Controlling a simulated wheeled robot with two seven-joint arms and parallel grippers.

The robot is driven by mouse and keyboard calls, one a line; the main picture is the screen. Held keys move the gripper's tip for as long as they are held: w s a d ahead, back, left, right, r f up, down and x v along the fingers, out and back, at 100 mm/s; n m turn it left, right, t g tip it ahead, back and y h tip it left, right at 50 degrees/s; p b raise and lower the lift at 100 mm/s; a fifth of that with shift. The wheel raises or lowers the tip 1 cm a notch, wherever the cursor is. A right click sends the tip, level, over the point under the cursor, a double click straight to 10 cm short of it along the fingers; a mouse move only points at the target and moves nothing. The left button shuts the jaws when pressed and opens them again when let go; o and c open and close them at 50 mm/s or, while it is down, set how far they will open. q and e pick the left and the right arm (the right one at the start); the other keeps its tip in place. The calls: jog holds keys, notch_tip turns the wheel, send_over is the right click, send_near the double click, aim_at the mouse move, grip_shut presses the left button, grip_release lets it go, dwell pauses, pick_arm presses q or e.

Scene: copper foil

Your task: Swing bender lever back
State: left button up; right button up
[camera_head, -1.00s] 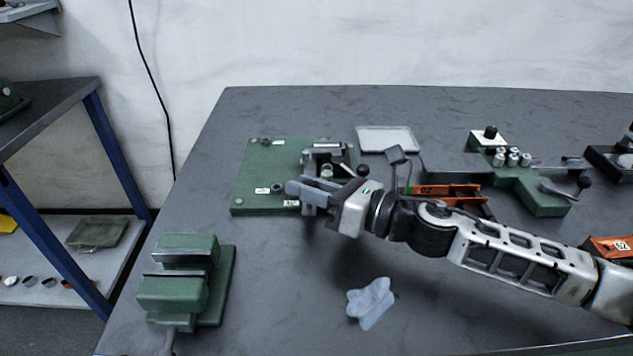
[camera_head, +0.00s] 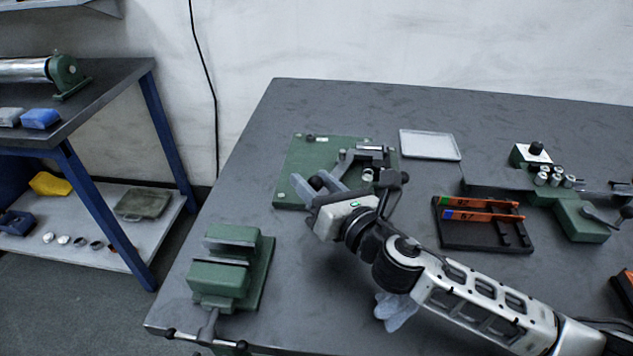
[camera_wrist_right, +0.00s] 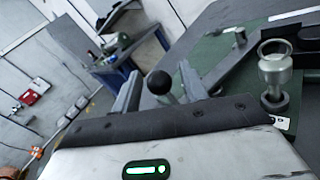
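The bender is a green baseplate (camera_head: 296,168) on the bench with a grey metal lever and fittings at its right side. The lever's black ball knob (camera_head: 316,183) is at the plate's front edge. My right gripper (camera_head: 317,183) reaches it from the lower right, fingers pointing up and left. In the right wrist view the ball knob (camera_wrist_right: 158,82) stands between the two grey fingers, with a gap visible on both sides. The gripper is open around it. A ringed pin (camera_wrist_right: 275,75) stands to the right there. My forearm hides part of the bench. My left gripper is not in view.
A green vise (camera_head: 225,265) stands at front left. A black rack with orange strips (camera_head: 480,215) and a pale tray (camera_head: 430,145) lie to the right. A grey-blue object (camera_head: 396,312) is partly behind my arm. A side table (camera_head: 110,95) stands at left.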

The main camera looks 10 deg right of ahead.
jog(key=b+v, duration=0.3)
jog(key=v, duration=1.2)
jog(key=shift+f, duration=0.15)
jog(key=shift+s+d+b, duration=0.25)
jog(key=shift+s+b, duration=0.05)
jog(key=shift+s, duration=0.1)
